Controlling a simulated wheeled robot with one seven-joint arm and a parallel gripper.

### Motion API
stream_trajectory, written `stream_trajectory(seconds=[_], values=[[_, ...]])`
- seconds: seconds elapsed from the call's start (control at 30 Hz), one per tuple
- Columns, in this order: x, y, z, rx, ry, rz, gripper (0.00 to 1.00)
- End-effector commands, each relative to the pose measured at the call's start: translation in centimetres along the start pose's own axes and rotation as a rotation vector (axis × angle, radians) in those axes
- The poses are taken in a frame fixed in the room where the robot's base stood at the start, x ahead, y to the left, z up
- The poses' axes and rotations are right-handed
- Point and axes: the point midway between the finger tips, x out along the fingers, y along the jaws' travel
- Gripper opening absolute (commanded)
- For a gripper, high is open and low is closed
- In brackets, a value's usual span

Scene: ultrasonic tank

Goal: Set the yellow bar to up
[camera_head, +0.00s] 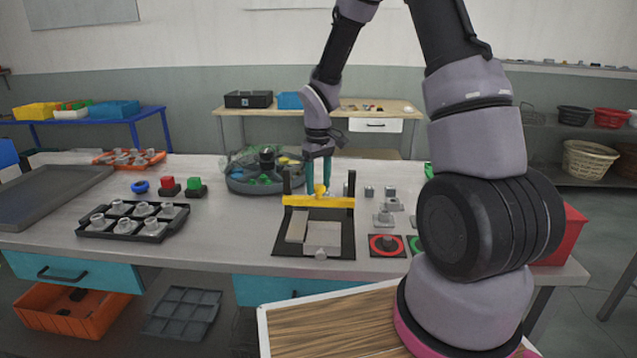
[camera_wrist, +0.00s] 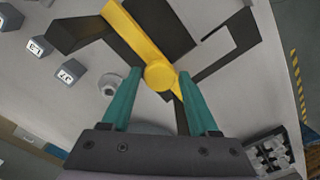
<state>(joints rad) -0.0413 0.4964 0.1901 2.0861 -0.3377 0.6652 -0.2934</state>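The yellow bar (camera_head: 330,201) lies across two black uprights of a black frame (camera_head: 345,240) on the worktable. A round yellow knob (camera_head: 320,189) sticks up from its middle. In the wrist view the bar (camera_wrist: 128,30) runs diagonally, with its knob (camera_wrist: 159,76) facing the camera. My gripper (camera_head: 318,182) points down over the bar. Its two teal fingers (camera_wrist: 160,82) are apart, one on each side of the knob, with narrow gaps visible. I cannot tell whether either finger touches it. A pale flat plate lies inside the frame, in front of the bar.
Small grey blocks (camera_head: 389,191) and a red round button (camera_head: 387,245) are right of the frame. A round basin (camera_head: 240,185) stands behind left. A black tray of grey parts (camera_head: 86,229) is farther left. Table between tray and frame is clear.

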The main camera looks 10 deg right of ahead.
Motion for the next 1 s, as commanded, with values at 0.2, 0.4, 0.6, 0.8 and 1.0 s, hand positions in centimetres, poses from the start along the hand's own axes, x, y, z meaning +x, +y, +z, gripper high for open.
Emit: stream_trajectory(seconds=[0.2, 0.4, 0.6, 0.8, 1.0], values=[[-0.03, 0.01, -0.01, 0.0, 0.0, 0.0, 0.0], [-0.04, 0.01, -0.01, 0.001, 0.0, 0.0, 0.0], [-0.06, 0.01, -0.02, 0.001, 0.001, 0.0, 0.0], [-0.06, 0.01, -0.02, 0.001, 0.001, 0.0, 0.0], [-0.07, 0.01, -0.03, 0.001, 0.001, 0.0, 0.0]])
